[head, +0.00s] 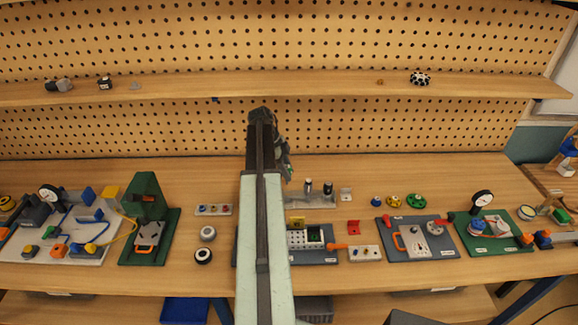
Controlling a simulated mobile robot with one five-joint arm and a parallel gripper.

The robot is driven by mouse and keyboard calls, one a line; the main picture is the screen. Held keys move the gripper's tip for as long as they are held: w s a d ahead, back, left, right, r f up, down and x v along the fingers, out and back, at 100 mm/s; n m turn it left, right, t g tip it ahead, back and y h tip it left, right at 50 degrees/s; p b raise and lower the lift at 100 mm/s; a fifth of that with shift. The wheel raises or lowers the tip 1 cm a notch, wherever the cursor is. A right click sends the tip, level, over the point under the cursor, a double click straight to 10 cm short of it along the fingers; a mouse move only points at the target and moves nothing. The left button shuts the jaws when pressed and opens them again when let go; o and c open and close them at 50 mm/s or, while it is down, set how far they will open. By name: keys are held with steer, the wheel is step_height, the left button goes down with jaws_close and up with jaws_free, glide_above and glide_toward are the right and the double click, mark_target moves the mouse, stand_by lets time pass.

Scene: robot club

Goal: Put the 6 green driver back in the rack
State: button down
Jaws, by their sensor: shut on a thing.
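My arm reaches up from the bottom middle over the bench. My gripper (286,168) is the dark part at its far end, to the right of the arm, and mostly hidden by it. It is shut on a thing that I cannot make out. A pale low stand (322,202), perhaps the rack, is on the bench just below and right of the gripper. Two short upright pieces with dark tops, one (308,185) and another (328,187), stand on it. Its left end is close to the arm. I cannot pick out the green driver.
A grey box (305,237) with holes sits in front of the stand. Boards with fixtures fill both sides of the bench. A shelf (200,90) runs along the pegboard behind.

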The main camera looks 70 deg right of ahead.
steer(key=b, duration=0.6)
glide_above(292, 194)
steer(key=w, duration=0.2)
steer(key=shift+s+a+f, duration=0.1)
steer(key=shift+a+f, duration=0.05)
steer(key=shift+f, duration=1.2)
steer(key=shift+s+a+f, duration=0.1)
steer(key=shift+a+f, duration=0.05)
steer(key=shift+f, duration=1.2)
steer(key=shift+r, duration=0.1)
steer(key=shift+s, duration=0.15)
steer(key=shift+a+f+b, duration=0.1)
steer(key=shift+f+b, duration=1.75)
steer(key=shift+f, duration=0.2)
steer(key=c, duration=1.2)
jaws_free()
